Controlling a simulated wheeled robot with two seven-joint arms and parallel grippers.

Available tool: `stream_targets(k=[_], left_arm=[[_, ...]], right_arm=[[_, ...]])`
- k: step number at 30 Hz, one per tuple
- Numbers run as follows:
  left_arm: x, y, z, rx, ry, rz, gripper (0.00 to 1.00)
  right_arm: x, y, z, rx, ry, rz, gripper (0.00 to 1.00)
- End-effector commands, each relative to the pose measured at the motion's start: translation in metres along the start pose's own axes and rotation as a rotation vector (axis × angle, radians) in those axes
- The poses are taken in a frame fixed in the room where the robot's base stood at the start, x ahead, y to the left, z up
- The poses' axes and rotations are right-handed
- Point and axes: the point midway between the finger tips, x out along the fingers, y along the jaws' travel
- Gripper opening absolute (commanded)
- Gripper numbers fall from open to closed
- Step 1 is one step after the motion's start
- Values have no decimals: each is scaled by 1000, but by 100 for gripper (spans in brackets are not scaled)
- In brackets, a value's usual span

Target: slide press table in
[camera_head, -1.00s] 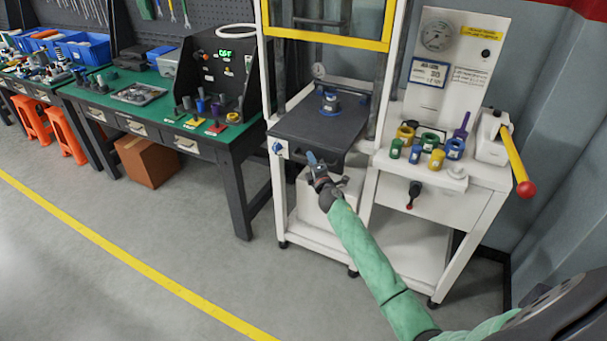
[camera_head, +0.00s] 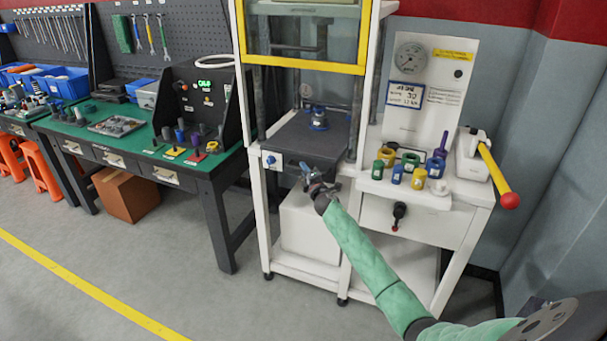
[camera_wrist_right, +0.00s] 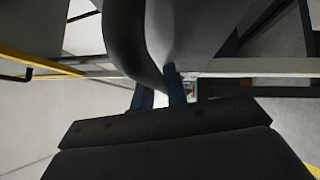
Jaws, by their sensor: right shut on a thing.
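The press table (camera_head: 290,142) is a dark grey slab inside the white press frame. A small blue-based fixture (camera_head: 318,120) stands on it. My right gripper (camera_head: 308,172) is at the front edge of the table, with its green-sleeved arm reaching up from the lower right. In the right wrist view its blue-grey fingers (camera_wrist_right: 160,92) are shut on a dark curved bar (camera_wrist_right: 133,40), which looks like the table's handle. The gripper hides part of the handle in the head view. My left gripper is not in view.
A yellow-framed guard (camera_head: 305,64) is raised above the table. A green workbench (camera_head: 130,145) stands left. The floor in front is clear.

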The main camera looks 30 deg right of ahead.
Motion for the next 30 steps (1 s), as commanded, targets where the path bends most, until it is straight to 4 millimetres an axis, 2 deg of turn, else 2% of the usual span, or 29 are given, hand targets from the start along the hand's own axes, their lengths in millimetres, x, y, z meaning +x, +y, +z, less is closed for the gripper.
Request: stream_targets(k=[11,12,14,15,24,30], left_arm=[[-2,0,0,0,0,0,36],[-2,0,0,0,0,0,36],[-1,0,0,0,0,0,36],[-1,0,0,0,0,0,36],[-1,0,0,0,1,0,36],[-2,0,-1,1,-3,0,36]], right_arm=[[2,2,5,-1,-5,2,0],[2,2,5,-1,-5,2,22],[2,2,5,-1,-5,3,34],[2,2,4,-1,-4,2,36],[0,1,3,-1,-2,2,36],[-10,0,3,-1,-1,2,36]])
